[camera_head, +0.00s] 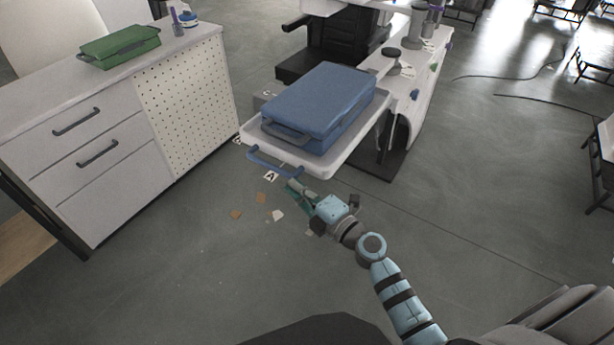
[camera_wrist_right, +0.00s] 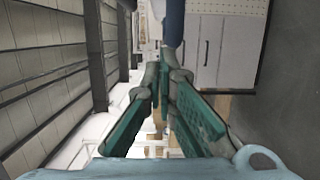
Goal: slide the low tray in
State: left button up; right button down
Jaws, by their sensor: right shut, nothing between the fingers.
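The low tray (camera_head: 324,172) is white and sticks out from the workstation, with a blue bar handle (camera_head: 272,163) along its front edge. A blue case (camera_head: 325,100) lies flat on it. My right gripper (camera_head: 291,186) is just in front of the handle's right end, in the head view. Its green fingers are shut with nothing between them. In the right wrist view the fingers (camera_wrist_right: 163,85) point at the blue handle (camera_wrist_right: 174,22), which is at the top edge. I cannot tell whether they touch it. My left gripper is not in view.
A white cabinet (camera_head: 90,140) with drawers stands left, a green case (camera_head: 119,46) on top. A white workstation with a dark base (camera_head: 385,160) is behind and right of the tray. Small scraps (camera_head: 277,215) lie on the floor. The floor (camera_head: 480,200) to the right is clear.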

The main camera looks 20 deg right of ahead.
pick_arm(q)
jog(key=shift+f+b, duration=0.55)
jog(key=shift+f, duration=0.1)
pick_arm(e)
jog(key=w+d, duration=0.2)
jog(key=d, duration=0.1)
jog(key=shift+d, duration=0.25)
jog(key=shift+a, duration=0.1)
